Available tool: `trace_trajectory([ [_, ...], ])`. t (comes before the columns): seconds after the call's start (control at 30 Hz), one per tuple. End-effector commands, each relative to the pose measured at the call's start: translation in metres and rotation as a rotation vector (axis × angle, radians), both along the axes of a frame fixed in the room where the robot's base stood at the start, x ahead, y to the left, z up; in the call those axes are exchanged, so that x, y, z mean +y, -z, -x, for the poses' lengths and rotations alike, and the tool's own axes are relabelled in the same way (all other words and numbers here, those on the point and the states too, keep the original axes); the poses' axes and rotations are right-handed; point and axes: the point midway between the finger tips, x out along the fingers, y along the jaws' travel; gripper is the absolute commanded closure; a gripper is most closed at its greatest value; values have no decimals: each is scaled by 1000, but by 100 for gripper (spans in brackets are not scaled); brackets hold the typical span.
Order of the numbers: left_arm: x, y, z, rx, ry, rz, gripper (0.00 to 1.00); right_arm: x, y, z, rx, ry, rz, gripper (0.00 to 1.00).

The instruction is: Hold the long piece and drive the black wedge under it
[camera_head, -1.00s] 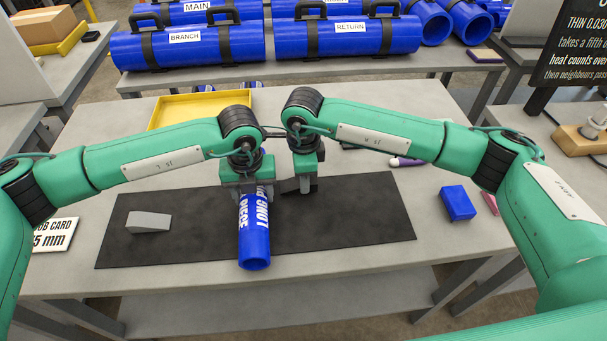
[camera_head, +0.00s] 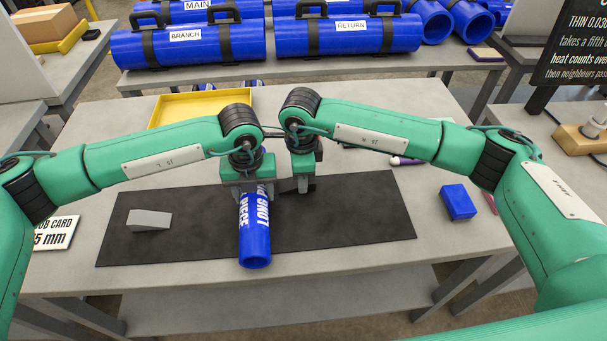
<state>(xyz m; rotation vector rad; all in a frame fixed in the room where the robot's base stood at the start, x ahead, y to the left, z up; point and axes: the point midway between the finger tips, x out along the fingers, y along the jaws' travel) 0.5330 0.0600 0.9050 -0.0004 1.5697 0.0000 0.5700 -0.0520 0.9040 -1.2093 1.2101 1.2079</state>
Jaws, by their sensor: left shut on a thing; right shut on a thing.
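The long piece (camera_head: 255,232) is a blue pipe with white lettering, lying on the black mat (camera_head: 350,215) with its open end toward me. My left gripper (camera_head: 247,186) is shut on its far end. My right gripper (camera_head: 302,187) is just right of the pipe, low over the mat, and shut on the black wedge. The wedge is dark against the dark mat and mostly hidden by the fingers. I cannot tell whether its tip touches or is under the pipe.
A grey wedge (camera_head: 149,221) lies on the mat's left part. A blue block (camera_head: 457,202) sits right of the mat. A yellow tray (camera_head: 180,107) is behind my arms. The mat's right part is clear.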

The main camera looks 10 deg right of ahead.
Motion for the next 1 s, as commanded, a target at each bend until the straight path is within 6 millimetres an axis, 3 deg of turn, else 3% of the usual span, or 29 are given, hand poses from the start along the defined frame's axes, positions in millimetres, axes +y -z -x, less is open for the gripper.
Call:
trace_trajectory([
  [0.5,0,5,3,9,2,-3,76,11,1,0,0,-1,0,88],
  [0.53,0,5,3,9,2,-3,76,10,1,0,0,-1,0,58],
  [0.63,0,5,3,9,2,-3,76,10,1,0,0,-1,0,39],
  [1.0,0,5,3,9,3,-3,76,11,-5,0,-1,-2,-1,39],
])
